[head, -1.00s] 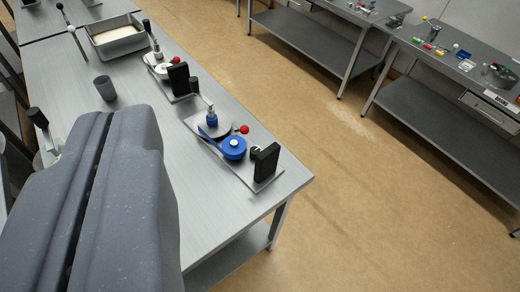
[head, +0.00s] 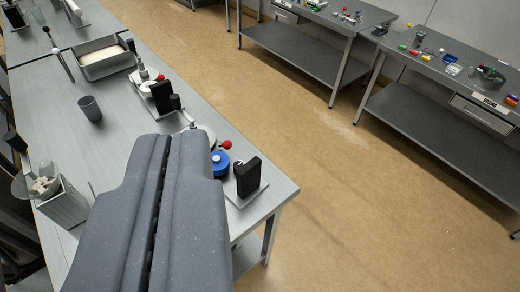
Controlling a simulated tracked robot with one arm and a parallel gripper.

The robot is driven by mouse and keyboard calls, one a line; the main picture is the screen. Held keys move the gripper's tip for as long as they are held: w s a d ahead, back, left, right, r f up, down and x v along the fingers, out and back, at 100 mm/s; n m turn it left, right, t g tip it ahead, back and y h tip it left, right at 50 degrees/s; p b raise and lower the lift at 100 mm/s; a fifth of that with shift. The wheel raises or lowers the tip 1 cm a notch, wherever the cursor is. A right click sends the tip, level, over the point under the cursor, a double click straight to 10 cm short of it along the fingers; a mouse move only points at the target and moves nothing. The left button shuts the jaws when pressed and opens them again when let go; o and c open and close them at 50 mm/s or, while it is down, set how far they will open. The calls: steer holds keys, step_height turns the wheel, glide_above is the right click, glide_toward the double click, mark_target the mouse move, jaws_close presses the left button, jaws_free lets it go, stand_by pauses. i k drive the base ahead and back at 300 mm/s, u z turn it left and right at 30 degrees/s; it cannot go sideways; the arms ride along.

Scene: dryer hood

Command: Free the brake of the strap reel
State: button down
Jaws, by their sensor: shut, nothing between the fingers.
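What looks like the strap reel is a device with a blue round part (head: 220,162) and a red ball knob (head: 227,144), near the right corner of the grey table. A black upright block (head: 248,176) stands on the same base plate. My gripper (head: 164,140) is shut and empty, large in the foreground. It covers the left part of this device, so the rest of its base and any lever there are hidden. I cannot tell how far above the table the gripper is, or whether the brake is on.
A second device with a black block (head: 162,97) sits farther back. A grey cup (head: 90,108), a metal tray (head: 103,58) and a clear container (head: 43,185) are on the table (head: 50,125). Open floor (head: 340,190) separates this table from other benches (head: 400,50).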

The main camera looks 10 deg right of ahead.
mark_target(226, 145)
steer(key=z, duration=0.15)
steer(key=i, duration=1)
steer(key=u, duration=0.05)
